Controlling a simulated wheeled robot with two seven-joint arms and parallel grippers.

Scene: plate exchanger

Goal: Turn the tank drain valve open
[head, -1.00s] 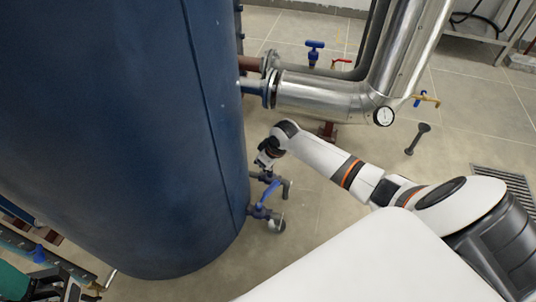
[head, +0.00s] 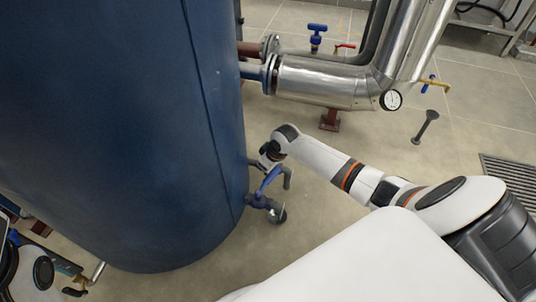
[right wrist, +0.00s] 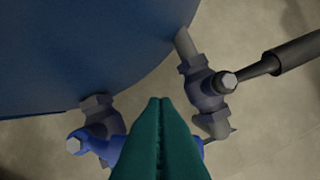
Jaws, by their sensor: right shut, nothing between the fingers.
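The tank drain valve (head: 262,202) sits low on the right side of the blue tank (head: 150,130), with a blue lever (head: 269,180) slanting up and right from it. In the right wrist view the valve (right wrist: 97,112) is at left, and its blue lever (right wrist: 80,142) runs behind my fingers, partly hidden. My right gripper (head: 266,162) is just beyond the lever, beside the tank. Its teal fingers (right wrist: 160,102) are shut and empty, overlapping the lever in the wrist view; contact cannot be told. My left gripper is not visible.
A second valve (right wrist: 205,88) with a dark bar (right wrist: 290,55) stands to the right of the drain valve. Silver pipework (head: 320,82) with a gauge (head: 391,100) lies above.

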